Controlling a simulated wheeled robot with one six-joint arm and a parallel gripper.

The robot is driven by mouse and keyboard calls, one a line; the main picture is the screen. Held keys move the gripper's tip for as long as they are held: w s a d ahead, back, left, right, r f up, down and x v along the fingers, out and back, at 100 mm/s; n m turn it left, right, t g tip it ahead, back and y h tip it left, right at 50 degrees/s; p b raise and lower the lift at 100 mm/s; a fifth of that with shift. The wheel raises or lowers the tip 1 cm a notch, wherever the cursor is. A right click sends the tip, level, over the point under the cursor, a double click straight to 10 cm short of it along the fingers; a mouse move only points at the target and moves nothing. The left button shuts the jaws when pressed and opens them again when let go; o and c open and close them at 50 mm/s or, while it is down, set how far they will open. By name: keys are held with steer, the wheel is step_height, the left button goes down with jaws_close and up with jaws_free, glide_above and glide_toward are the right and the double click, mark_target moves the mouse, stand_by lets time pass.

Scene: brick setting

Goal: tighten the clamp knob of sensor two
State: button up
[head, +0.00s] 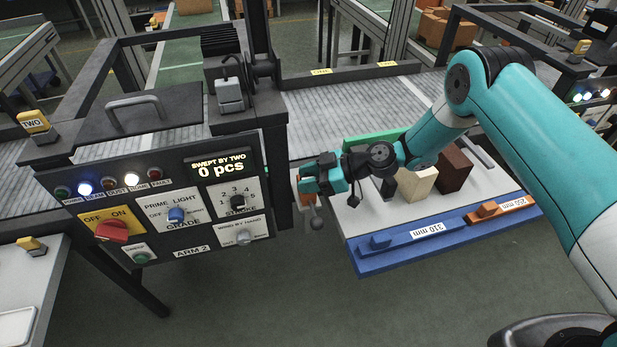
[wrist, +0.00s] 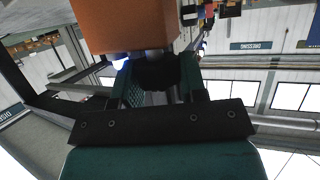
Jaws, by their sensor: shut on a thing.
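My gripper (head: 313,180) is beside the right edge of the control panel. In the wrist view my gripper (wrist: 163,72) is shut on a dark round knob (wrist: 158,76), which I take for the clamp knob. An orange block (wrist: 125,25) is just beyond the knob. My fingers hide the knob in the head view. I cannot read a sensor number on the orange part. A yellow tag marked TWO (head: 33,121) stands at the far left.
The control panel (head: 165,205), reading 0 pcs, is close left of my gripper. A tray with a blue edge (head: 400,258) on the right carries a pale block (head: 416,184) and a brown block (head: 454,168). The conveyor (head: 345,110) runs behind.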

steer(key=shift+m+t, duration=0.3)
steer(key=shift+t, duration=0.1)
steer(key=m+t+h+b, duration=0.1)
steer(key=m+t, duration=0.1)
steer(key=t, duration=0.1)
steer(key=m+t+b, duration=0.1)
steer(key=m+t, duration=0.1)
steer(key=m, duration=0.1)
steer(key=shift+t+h, duration=0.4)
steer(key=m+t+h, duration=0.1)
steer(key=m+t, duration=0.1)
steer(key=shift+r+m+h, duration=0.1)
steer(key=shift+m+h, duration=0.2)
steer(key=shift+m+t+h, duration=0.3)
steer(key=shift+t, duration=0.1)
steer(key=shift+w+p, duration=0.1)
steer(key=shift+p, duration=0.2)
steer(key=o, duration=0.9)
steer(key=shift+o, duration=0.2)
